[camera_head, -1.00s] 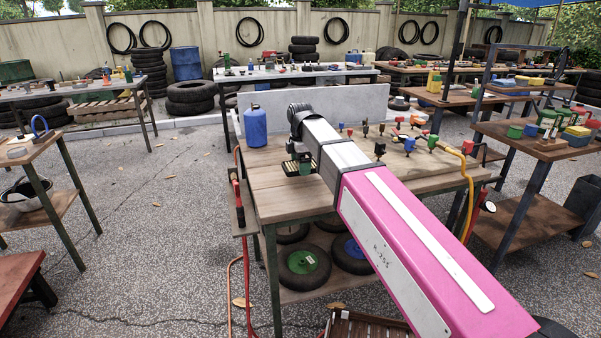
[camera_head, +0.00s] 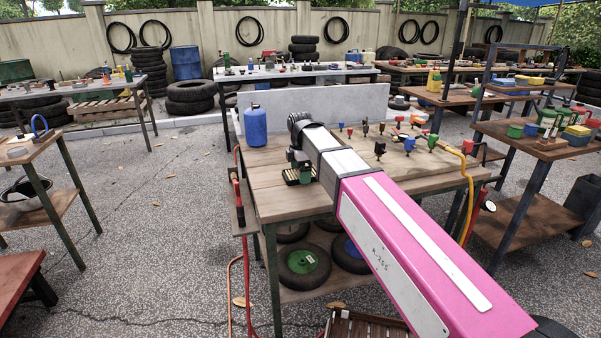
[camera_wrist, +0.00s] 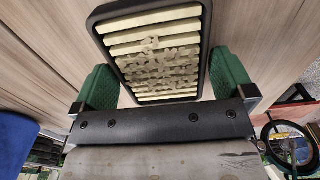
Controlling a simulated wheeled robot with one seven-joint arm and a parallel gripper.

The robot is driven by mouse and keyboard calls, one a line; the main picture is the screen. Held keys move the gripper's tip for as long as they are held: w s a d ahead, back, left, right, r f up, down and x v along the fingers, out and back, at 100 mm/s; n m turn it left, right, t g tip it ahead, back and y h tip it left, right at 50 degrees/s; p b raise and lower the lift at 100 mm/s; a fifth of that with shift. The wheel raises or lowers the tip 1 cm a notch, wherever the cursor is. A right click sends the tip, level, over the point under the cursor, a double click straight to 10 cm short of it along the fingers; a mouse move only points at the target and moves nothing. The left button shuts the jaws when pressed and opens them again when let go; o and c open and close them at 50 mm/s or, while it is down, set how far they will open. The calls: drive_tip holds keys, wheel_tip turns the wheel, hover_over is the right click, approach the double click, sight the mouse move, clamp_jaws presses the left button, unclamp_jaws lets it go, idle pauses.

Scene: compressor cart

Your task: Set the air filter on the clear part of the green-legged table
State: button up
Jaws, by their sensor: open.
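The air filter (camera_wrist: 155,55) has a black frame and cream pleats with grey dirt on them. In the wrist view it lies flat on pale wood, between the two green fingers of my gripper (camera_wrist: 165,85). The fingers are open, with a narrow gap showing on either side of the filter. In the head view the filter (camera_head: 292,178) is small and partly hidden by my gripper (camera_head: 303,172), at the left part of the wooden table (camera_head: 280,205) with green legs. My arm covers part of this tabletop.
A blue canister (camera_head: 255,127) stands on the table's back left. Several small fittings (camera_head: 380,149) and a yellow hose (camera_head: 466,172) occupy its right side. Bare wood shows at the front left. Wheels (camera_head: 304,266) lie on the lower shelf.

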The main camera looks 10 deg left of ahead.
wheel_tip(320, 180, up, 12)
idle(0.6)
idle(1.2)
